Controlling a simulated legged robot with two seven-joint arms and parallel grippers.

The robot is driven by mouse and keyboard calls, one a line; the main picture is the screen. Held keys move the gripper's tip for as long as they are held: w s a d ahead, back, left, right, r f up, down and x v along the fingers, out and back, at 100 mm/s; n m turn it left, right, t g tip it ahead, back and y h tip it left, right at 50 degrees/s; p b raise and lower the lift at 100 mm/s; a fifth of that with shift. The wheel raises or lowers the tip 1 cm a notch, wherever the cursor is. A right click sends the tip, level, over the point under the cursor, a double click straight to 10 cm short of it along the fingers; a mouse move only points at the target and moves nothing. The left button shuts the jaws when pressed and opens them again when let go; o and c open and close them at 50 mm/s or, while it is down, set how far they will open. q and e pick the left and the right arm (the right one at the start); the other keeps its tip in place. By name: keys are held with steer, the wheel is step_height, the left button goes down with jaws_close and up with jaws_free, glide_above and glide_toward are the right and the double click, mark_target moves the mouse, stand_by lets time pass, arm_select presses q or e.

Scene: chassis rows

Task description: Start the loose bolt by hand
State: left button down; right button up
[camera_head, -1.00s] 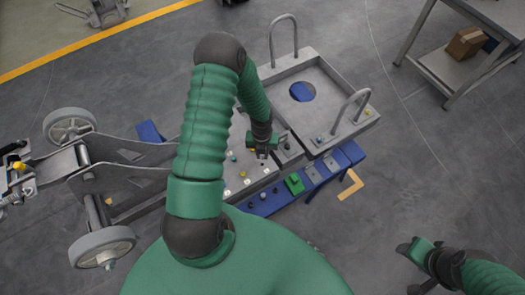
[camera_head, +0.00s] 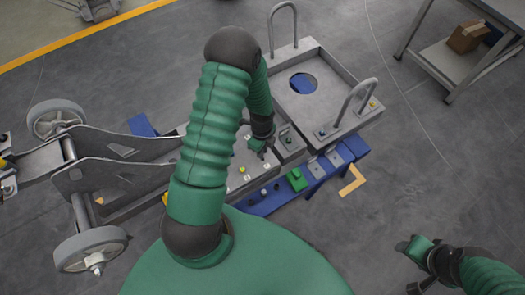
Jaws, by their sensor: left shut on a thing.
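My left gripper (camera_head: 261,153) is low over the grey chassis plate (camera_head: 241,186), beside the raised grey block at the tray's near corner. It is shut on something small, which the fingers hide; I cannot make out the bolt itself. Several small coloured bolt heads show on the plate and tray, among them a yellow one (camera_head: 242,170) and a dark one (camera_head: 263,191). My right gripper (camera_head: 411,247) is at the lower right over bare floor, away from the chassis; its jaw state is unclear.
A blue beam (camera_head: 326,171) with a green block (camera_head: 297,180) runs along the near side. Wheels (camera_head: 90,249) stand at the left. A workbench (camera_head: 437,65) with a cardboard box is at the upper right.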

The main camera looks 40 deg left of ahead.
arm_select(q)
steer(key=shift+n, duration=0.4)
steer(key=shift+d+r, duration=0.1)
steer(key=shift+d, duration=0.15)
steer(key=shift+d+r, duration=0.15)
steer(key=shift+d, duration=0.25)
steer(key=shift+a+f, duration=0.3)
steer(key=shift+a, duration=0.35)
steer(key=shift+d+f, duration=0.1)
steer(key=shift+d, duration=0.4)
steer(key=shift+f, duration=0.1)
arm_select(e)
steer(key=shift+d+f, duration=0.2)
steer(key=shift+d, duration=0.4)
arm_select(q)
steer(key=shift+f+b, duration=0.25)
steer(key=shift+b, duration=0.05)
arm_select(e)
steer(key=shift+a+f, duration=0.1)
steer(key=shift+a, duration=0.1)
arm_select(q)
steer(key=shift+d+f, duration=0.1)
steer(key=shift+d, duration=0.1)
